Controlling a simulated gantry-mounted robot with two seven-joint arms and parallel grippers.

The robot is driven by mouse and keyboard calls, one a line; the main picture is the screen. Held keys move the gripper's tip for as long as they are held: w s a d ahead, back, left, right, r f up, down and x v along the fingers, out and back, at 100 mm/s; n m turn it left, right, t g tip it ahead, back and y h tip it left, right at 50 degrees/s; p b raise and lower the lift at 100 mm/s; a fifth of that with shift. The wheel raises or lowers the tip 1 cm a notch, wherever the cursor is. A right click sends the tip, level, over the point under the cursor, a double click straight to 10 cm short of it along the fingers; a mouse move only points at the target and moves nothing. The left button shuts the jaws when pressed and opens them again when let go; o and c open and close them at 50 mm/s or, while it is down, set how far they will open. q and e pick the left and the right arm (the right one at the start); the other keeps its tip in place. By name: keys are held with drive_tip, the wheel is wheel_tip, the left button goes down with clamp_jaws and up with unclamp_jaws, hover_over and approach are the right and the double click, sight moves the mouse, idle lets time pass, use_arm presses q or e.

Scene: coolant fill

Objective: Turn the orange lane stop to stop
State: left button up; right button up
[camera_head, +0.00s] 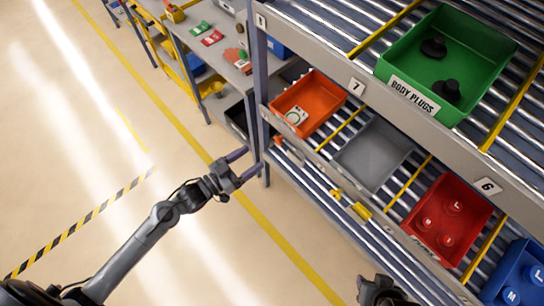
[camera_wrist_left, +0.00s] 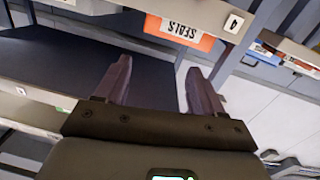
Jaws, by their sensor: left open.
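A small orange piece, which looks like the orange lane stop (camera_head: 279,143), sits on the front rail of the lower shelf, just below the orange bin's near corner. My left gripper (camera_head: 248,161) is open and empty, in front of the rack's corner post, a little left of and below the orange piece and apart from it. In the left wrist view its two fingers (camera_wrist_left: 160,72) are spread with nothing between them. I cannot make out the lane stop clearly there. Part of my right gripper (camera_head: 385,291) shows at the bottom edge; its fingers are not clear.
Yellow pieces (camera_head: 352,205) sit on the lower rail. Open floor lies left.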

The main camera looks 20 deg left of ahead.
use_arm(q)
drive_tip(key=m+b, duration=0.1)
drive_tip(key=b, duration=0.7)
approach(276, 141)
drive_tip(key=v, duration=0.3)
drive_tip(key=b+x, duration=0.3)
drive_tip(key=x, duration=0.8)
drive_tip(key=shift+w+d+f, duration=0.1)
drive_tip(key=shift+w+f, duration=0.05)
use_arm(e)
wheel_tip(276, 141, down, 14)
drive_tip(key=shift+r, duration=0.2)
use_arm(q)
clamp_jaws()
use_arm(e)
drive_tip(key=shift+d, duration=0.1)
